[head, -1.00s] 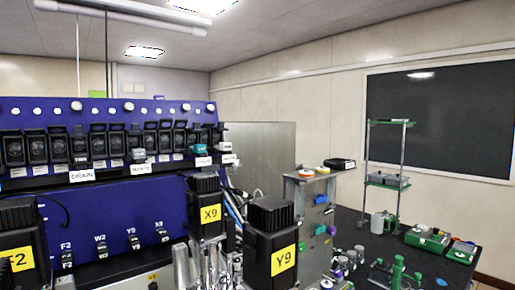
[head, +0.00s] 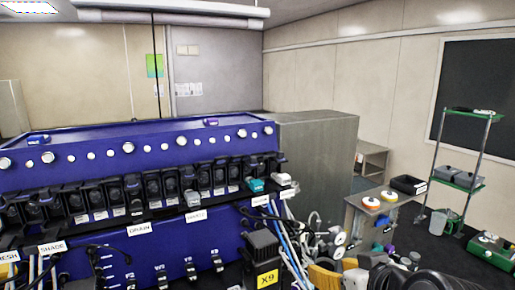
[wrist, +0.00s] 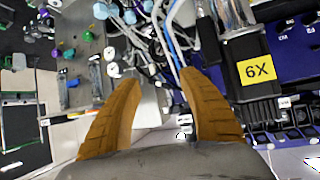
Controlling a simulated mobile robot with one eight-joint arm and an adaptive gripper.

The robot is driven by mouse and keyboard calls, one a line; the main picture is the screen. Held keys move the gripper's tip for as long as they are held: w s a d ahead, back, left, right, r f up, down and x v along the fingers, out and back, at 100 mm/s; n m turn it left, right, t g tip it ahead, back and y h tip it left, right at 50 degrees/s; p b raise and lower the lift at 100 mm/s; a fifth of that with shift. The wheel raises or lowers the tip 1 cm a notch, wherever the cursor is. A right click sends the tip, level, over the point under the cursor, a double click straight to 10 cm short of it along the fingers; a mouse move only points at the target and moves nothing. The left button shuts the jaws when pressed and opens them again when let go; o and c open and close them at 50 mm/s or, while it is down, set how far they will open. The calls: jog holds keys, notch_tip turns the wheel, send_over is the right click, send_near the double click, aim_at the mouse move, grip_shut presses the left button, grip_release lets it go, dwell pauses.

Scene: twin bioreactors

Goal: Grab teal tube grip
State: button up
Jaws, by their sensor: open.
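A small teal grip (head: 256,185) sits on the front ledge of the blue panel, near its right end in the head view. A pale grey grip (head: 283,179) is just to its right. My gripper (head: 338,270) shows at the bottom of the head view, lower and to the right of the teal grip and apart from it. In the wrist view my gripper (wrist: 158,80) has its two orange fingers spread, with nothing held between them. I cannot make out the teal grip for sure in the wrist view, which is turned upside down.
The black X9 box (head: 262,262) stands close to my gripper; it also shows in the wrist view (wrist: 252,70). Blue and white tubes (head: 287,235) hang beside it. A grey cabinet (head: 318,150) stands behind the panel. A side bench (head: 362,205) and wire shelf are at right.

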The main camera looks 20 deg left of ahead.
aim_at(257, 182)
jog(key=w+a+r+n+y+p, duration=0.1)
jog(key=a+r+n+y+p, duration=0.2)
jog(key=a+r+p, duration=0.95)
jog(key=w+a+b, duration=0.1)
jog(key=w+a, duration=0.1)
jog(key=w+a+r+b, duration=0.1)
jog(key=w+a, duration=0.1)
jog(key=shift+a+r, duration=0.15)
jog(key=shift+a, duration=0.05)
jog(key=p+x, duration=0.1)
jog(key=x, duration=0.4)
jog(key=shift+w+d, duration=0.1)
jog(key=shift+w, duration=0.1)
jog(key=shift+s+d, duration=0.1)
jog(key=shift+s, duration=0.1)
jog(key=shift+c, duration=0.5)
grip_shut()
